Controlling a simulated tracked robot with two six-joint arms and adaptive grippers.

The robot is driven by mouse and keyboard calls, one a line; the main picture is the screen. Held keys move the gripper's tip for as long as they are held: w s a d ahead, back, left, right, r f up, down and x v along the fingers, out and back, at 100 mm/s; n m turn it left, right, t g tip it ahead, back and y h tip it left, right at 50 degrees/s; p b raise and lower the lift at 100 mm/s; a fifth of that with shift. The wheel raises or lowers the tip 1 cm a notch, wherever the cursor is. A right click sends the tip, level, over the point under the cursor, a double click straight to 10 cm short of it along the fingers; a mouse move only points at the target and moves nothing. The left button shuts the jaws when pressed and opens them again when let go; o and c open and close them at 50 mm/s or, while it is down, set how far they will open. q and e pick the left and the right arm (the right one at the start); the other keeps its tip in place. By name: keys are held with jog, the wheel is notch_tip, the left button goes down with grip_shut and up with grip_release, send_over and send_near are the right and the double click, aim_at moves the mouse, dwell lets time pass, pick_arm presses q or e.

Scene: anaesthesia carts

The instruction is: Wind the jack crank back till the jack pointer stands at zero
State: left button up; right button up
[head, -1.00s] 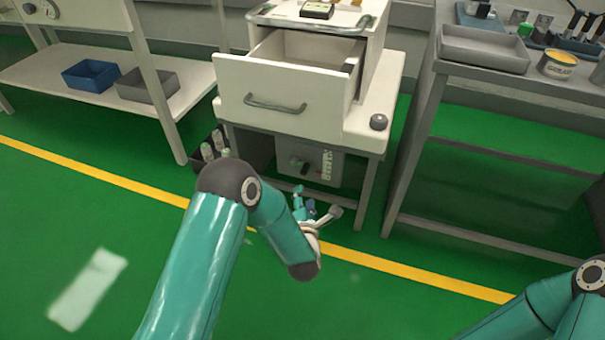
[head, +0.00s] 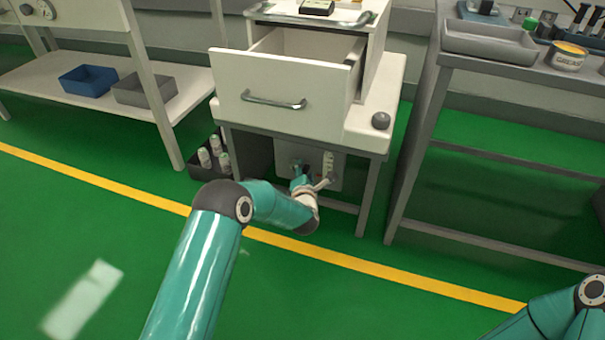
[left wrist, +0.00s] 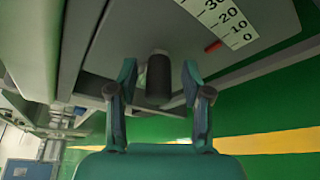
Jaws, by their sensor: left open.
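The jack's grey panel (head: 335,178) sits low under the white cart. In the left wrist view a white scale strip (left wrist: 222,17) shows several numbers down to 0. The red jack pointer (left wrist: 213,46) lies beside the strip, roughly by the 10 mark, off zero. The dark crank knob (left wrist: 158,78) stands between the spread fingers of my left gripper (left wrist: 159,86), with gaps visible on both sides. The rest of the crank is mostly hidden. In the head view my left gripper (head: 302,180) is in front of the panel. My right gripper is out of frame.
The open cart drawer (head: 265,100) juts out above the panel. Cart legs (head: 364,200) flank the space. A dark crate with bottles (head: 207,170) stands on the left. The green floor in front is clear.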

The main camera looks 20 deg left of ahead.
pick_arm(q)
grip_shut()
jog(key=shift+a, duration=0.3)
jog(key=shift+d+f+m, duration=0.25)
jog(key=shift+d+m, duration=0.05)
jog(key=a+f+m+t+h, duration=0.1)
jog(key=f+m+t, duration=0.1)
jog(key=m, duration=0.5)
jog(key=a+f+m+t+h, duration=0.1)
jog(key=a+f+m+t, duration=0.1)
jog(key=m, duration=0.6)
jog(key=a+f+m+t+h, duration=0.1)
jog(key=a+f+m+t, duration=0.1)
jog(key=m, duration=0.6)
jog(key=shift+f+t, duration=0.65)
jog(key=shift+t, duration=0.05)
jog(key=shift+a+r+m+h, duration=0.1)
jog(key=shift+a+m+h, duration=0.25)
jog(key=shift+m, duration=0.45)
jog(key=shift+a+f+m+h, duration=0.1)
jog(key=shift+a+m+h, duration=0.1)
jog(key=shift+m+h, duration=0.45)
jog(key=shift+a+r+m+h, duration=0.1)
jog(key=shift+a+m+h, duration=0.15)
jog(key=shift+m, duration=0.7)
jog(key=shift+a, duration=0.1)
